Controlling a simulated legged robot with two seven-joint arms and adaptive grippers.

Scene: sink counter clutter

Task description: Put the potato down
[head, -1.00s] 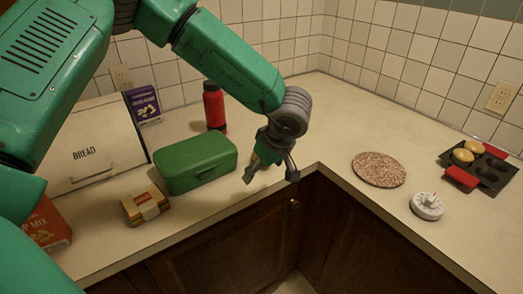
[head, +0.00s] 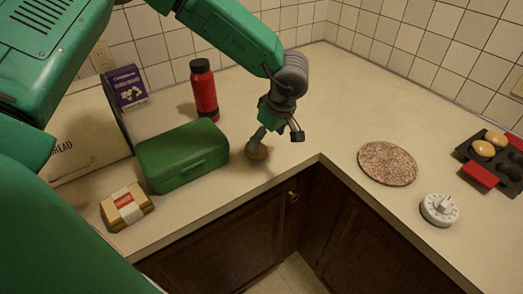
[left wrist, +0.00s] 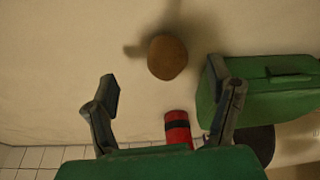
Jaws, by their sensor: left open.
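The potato (head: 256,151) is a brown rounded lump on the counter, just right of the green box, partly covered by a finger of my left gripper in the head view. In the left wrist view the whole potato (left wrist: 167,57) shows, beyond the fingertips and apart from them. My left gripper (head: 277,137) is open and empty, above and beside the potato; its spread fingers also show in the left wrist view (left wrist: 172,95). My right gripper is in neither view.
A green box (head: 182,157) stands close left of the potato, with a red bottle (head: 204,92) behind. A packaged item (head: 127,207), bread box (head: 85,145) and purple box (head: 126,88) are left. A round speckled mat (head: 388,163), white timer (head: 439,209) and muffin tin (head: 490,160) are right.

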